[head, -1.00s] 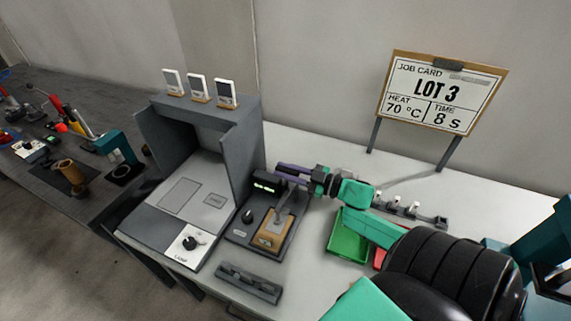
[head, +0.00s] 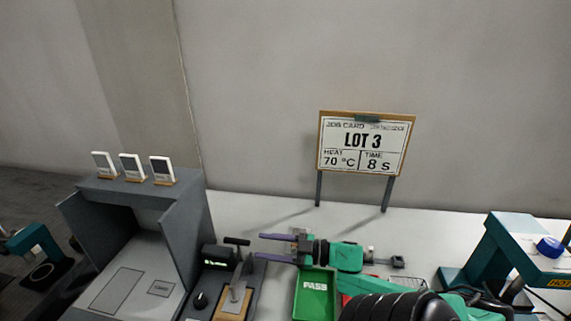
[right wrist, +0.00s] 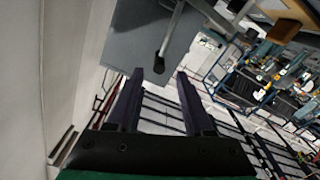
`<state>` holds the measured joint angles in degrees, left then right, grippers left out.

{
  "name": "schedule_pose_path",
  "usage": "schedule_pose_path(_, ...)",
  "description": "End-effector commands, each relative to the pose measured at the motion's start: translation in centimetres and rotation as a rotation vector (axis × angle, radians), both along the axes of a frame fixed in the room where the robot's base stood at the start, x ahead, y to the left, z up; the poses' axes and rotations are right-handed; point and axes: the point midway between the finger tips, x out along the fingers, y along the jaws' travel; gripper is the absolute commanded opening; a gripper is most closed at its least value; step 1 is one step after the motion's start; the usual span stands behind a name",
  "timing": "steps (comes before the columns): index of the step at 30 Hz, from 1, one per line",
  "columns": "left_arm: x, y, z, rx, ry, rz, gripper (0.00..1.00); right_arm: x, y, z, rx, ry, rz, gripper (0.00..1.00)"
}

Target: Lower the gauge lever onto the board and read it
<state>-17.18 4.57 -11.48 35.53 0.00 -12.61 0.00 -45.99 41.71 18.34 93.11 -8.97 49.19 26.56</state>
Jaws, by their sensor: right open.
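The gauge (head: 213,291) stands beside the grey hooded box, with a dark display (head: 216,257) whose lit green characters are too small to read. Its grey lever (head: 237,283) stands raised, with a black crossbar handle (head: 237,241) at the top. The tan board (head: 230,304) lies at the lever's foot, cut by the picture's lower edge. My right gripper (head: 260,247) is open and empty, its purple fingers pointing left at the handle, just right of it. In the right wrist view the lever's dark end (right wrist: 158,65) appears between the fingertips (right wrist: 160,74). My left gripper is not in view.
A green PASS tray (head: 315,295) sits below my right gripper. The hooded box (head: 185,230) stands left, with small white-faced devices on top. A job card (head: 365,145) reads LOT 3, 70 °C, 8 S. A teal fixture (head: 500,250) stands at the right.

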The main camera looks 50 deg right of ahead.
Motion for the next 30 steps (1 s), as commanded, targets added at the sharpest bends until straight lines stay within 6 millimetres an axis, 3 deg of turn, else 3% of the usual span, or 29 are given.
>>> schedule_pose_path(3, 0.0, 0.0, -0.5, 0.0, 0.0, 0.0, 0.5, -2.5, -1.3, -0.3, 0.001, 0.004, -0.002, 0.52)
schedule_pose_path(9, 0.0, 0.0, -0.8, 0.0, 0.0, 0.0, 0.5, -4.9, -2.5, -0.1, 0.001, 0.002, 0.0, 0.52)
schedule_pose_path(30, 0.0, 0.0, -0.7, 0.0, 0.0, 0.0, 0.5, -5.0, -2.6, 0.0, 0.001, 0.0, 0.0, 0.52)
